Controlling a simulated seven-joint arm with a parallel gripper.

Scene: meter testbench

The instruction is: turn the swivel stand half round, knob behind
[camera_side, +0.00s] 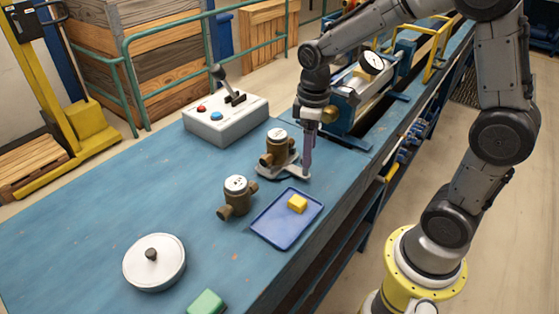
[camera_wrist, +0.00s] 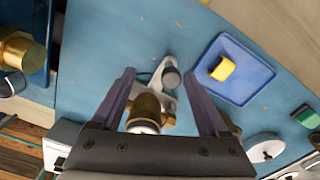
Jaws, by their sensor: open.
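The swivel stand is a light grey plate (camera_side: 292,172) on the blue bench, with a brass meter (camera_side: 277,148) standing on it. I cannot tell whether a finger touches the knob.
A second brass meter (camera_side: 237,196) stands nearby. A blue tray (camera_side: 266,235) with a yellow block (camera_side: 297,203) lies in front. A control box (camera_side: 226,120) with a lever is behind left; a test rig (camera_side: 350,98) is behind. A round lidded pot (camera_side: 155,262) and green block (camera_side: 206,302) are front left.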

